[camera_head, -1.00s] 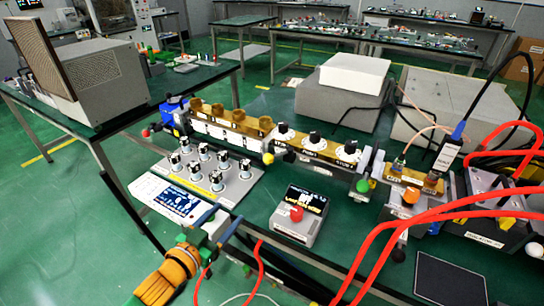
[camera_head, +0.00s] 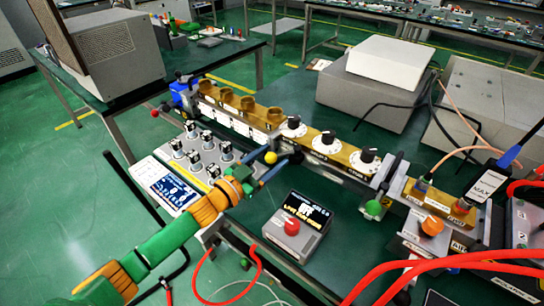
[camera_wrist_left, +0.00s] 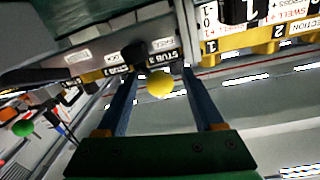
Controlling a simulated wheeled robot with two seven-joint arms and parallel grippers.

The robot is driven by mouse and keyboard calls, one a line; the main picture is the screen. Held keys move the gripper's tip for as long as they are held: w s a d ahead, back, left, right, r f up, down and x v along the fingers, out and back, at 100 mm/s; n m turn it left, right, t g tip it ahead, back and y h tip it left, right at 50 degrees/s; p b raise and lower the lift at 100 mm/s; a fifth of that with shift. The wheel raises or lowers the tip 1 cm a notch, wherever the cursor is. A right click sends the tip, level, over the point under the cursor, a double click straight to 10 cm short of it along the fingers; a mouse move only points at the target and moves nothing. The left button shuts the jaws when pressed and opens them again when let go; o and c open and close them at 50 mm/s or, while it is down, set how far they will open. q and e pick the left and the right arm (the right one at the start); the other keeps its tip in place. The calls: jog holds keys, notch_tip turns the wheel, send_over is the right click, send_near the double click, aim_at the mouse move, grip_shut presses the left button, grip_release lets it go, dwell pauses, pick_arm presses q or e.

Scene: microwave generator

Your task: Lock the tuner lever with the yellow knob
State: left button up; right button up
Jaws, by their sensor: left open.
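The yellow knob (camera_head: 270,158) is a small ball on the front side of the brass waveguide tuner (camera_head: 325,143), near the middle of the assembly. My left gripper (camera_head: 267,164) is open with its blue fingers pointing at the tuner's front. In the left wrist view the yellow knob (camera_wrist_left: 160,84) shows between the two finger ends (camera_wrist_left: 160,78), with a visible gap on each side. A black part lies just behind the knob there. The lever itself is too small to make out clearly. My right gripper is not in view.
A green knob (camera_head: 373,207) and a red knob (camera_head: 154,113) sit on the same assembly. A control box with a red button (camera_head: 291,227) stands right of my left arm. Red hoses (camera_head: 440,270) cross the front right.

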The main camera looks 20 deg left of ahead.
pick_arm(q)
jog(key=shift+w+d, duration=0.1)
jog(key=shift+w, duration=0.15)
jog(key=shift+s, duration=0.1)
jog(key=shift+c, duration=0.5)
jog(key=shift+r, duration=0.1)
grip_shut()
jog(key=shift+r, duration=0.3)
dwell(0.3)
